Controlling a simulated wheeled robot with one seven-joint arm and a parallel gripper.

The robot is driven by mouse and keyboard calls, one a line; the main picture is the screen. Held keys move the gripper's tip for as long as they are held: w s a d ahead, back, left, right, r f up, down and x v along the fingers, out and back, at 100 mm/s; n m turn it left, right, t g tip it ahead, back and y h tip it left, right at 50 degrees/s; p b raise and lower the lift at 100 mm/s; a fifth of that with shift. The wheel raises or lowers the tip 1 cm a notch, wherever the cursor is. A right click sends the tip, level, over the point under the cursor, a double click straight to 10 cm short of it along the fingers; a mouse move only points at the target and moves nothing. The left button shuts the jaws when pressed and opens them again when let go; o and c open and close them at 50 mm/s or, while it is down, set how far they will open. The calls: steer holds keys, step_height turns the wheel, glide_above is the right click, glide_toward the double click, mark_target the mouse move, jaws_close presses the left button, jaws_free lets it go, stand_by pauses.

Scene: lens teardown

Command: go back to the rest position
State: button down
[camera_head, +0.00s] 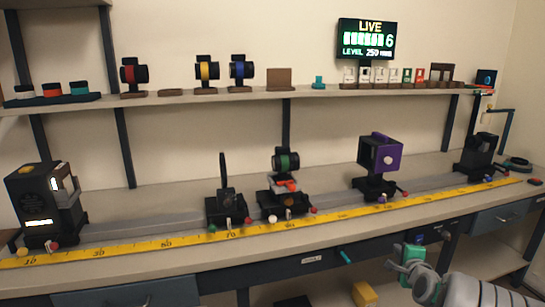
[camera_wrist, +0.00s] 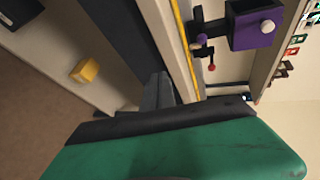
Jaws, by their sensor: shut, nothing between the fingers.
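My gripper (camera_head: 408,266) is in the lower right of the head view, in front of the bench's front edge and below the bench top. It is shut and holds nothing. In the wrist view my gripper's dark fingers (camera_wrist: 158,95) are together, beyond the green and black body in the foreground. The gripper is apart from the optical parts on the bench. My arm's pale links come in from the lower right corner.
The bench carries a rail with a black lamp box (camera_head: 45,205), a green-ringed lens (camera_head: 285,161) and a purple block (camera_head: 380,154). A yellow ruler (camera_head: 150,246) runs along the front. A yellow block (camera_head: 364,294) lies low under the bench. A shelf (camera_head: 220,97) holds more lenses.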

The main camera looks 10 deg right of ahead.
steer(key=s+a+r+n+g+y+p, duration=0.2)
steer(key=a+r+n+p, duration=0.35)
steer(key=a, duration=0.55)
steer(key=s+a+r+n+g+y+p, duration=0.15)
steer(key=a+r+n+p, duration=0.35)
steer(key=a, duration=0.6)
steer(key=s+a+r+n+g+p, duration=0.3)
steer(key=s+a+n, duration=0.3)
steer(key=s, duration=0.4)
steer(key=s+a+r+n+g+p, duration=0.4)
steer(key=s+a+r+n, duration=0.1)
steer(key=s, duration=0.5)
steer(key=a+n+y, duration=0.1)
steer(key=a, duration=0.1)
steer(key=shift+s+a+p, duration=0.3)
steer(key=shift+a+p, duration=0.05)
steer(key=shift+a, duration=0.05)
